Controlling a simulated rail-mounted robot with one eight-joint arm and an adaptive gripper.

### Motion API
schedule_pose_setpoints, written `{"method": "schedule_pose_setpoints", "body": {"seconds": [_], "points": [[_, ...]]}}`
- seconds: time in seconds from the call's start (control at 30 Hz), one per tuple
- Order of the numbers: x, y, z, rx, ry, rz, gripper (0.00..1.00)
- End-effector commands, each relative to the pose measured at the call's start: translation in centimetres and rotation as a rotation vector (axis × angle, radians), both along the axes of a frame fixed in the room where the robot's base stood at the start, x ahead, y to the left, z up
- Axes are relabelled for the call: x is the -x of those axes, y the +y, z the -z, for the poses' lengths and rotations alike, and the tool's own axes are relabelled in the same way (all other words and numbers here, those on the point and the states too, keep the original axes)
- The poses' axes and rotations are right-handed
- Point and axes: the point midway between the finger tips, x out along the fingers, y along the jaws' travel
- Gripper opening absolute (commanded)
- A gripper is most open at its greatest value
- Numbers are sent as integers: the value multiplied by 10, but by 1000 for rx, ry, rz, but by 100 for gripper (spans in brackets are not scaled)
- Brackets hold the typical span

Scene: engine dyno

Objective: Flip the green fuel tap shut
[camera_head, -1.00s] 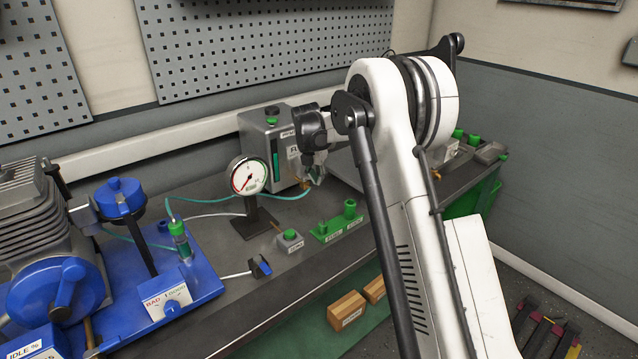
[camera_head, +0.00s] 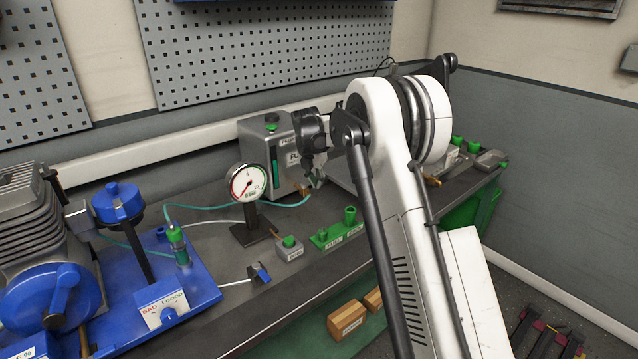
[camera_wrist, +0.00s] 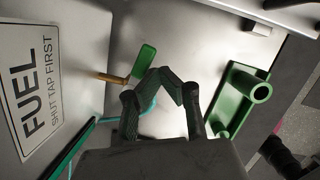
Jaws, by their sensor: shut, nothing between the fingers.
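The green fuel tap handle (camera_wrist: 145,61) sits on a brass stem (camera_wrist: 113,79) that sticks out of the grey fuel tank (camera_head: 258,136). A label on the tank reads FUEL, SHUT TAP FIRST (camera_wrist: 38,88). My gripper (camera_wrist: 165,72) is shut and empty. Its fingertips are close beside the handle, to its right and slightly below in the wrist view; whether they touch it I cannot tell. In the head view my gripper (camera_head: 314,184) is in front of the tank, and the tap is mostly hidden there.
A teal hose (camera_head: 205,206) runs from the tank past a round gauge (camera_head: 248,183) to the blue engine stand (camera_head: 205,285). A green tray (camera_wrist: 240,95) with an upright green cylinder is to the right of my gripper. A small grey box with a green button (camera_head: 290,247) stands on the bench.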

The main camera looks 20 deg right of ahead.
Motion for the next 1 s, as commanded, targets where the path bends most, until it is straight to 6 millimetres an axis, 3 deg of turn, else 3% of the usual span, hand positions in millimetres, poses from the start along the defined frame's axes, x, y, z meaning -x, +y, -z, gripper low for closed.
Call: {"method": "schedule_pose_setpoints", "body": {"seconds": [0.57, 0.87, 1.0], "points": [[1, 6, 0, 0, 0, 0, 0], [35, -2, 1, 0, 0, -1, 0], [44, -3, -27, 0, 0, -2, 0]]}}
